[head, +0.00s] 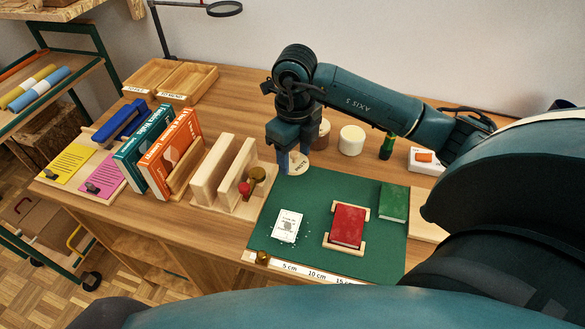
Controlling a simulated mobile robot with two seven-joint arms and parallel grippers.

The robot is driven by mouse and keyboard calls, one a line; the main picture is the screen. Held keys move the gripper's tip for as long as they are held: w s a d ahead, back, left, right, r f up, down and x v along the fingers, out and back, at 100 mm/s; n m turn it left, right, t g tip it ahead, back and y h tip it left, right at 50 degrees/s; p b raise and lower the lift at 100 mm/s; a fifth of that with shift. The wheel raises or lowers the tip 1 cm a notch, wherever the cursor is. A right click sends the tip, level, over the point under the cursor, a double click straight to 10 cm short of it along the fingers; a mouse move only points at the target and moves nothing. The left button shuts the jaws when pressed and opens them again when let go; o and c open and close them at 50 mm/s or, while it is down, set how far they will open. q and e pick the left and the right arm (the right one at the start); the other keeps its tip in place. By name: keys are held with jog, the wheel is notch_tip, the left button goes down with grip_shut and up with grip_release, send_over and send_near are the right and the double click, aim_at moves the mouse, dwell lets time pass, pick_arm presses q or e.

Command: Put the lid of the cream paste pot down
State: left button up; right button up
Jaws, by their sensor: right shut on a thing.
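My right gripper (292,163) points down over the table, just beyond the back left corner of the green mat. It is shut on a round cream lid (300,168) with dark lettering that seems to read PASTE. The fingers cover part of the lid, and I cannot tell whether it touches the table. The cream paste pot (351,142) stands upright to the right of the gripper, apart from it. My left gripper is not in view.
A brown pot (322,138) stands close behind the gripper. The green mat (290,193) bears a red book (347,225) in a cradle, a green book (394,202) and a white card (288,226). A wooden press (226,170) stands left. A green bottle (387,147) is right of the pot.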

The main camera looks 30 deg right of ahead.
aim_at(294, 162)
jog(key=shift+f, duration=2.3)
jog(key=shift+f+b, duration=0.2)
jog(key=shift+b, duration=0.1)
jog(key=o, duration=0.9)
jog(key=shift+r, duration=0.1)
jog(key=shift+o, duration=0.2)
notch_tip(294, 162, up, 12)
jog(key=shift+r+p, duration=0.15)
jog(key=shift+p, duration=0.3)
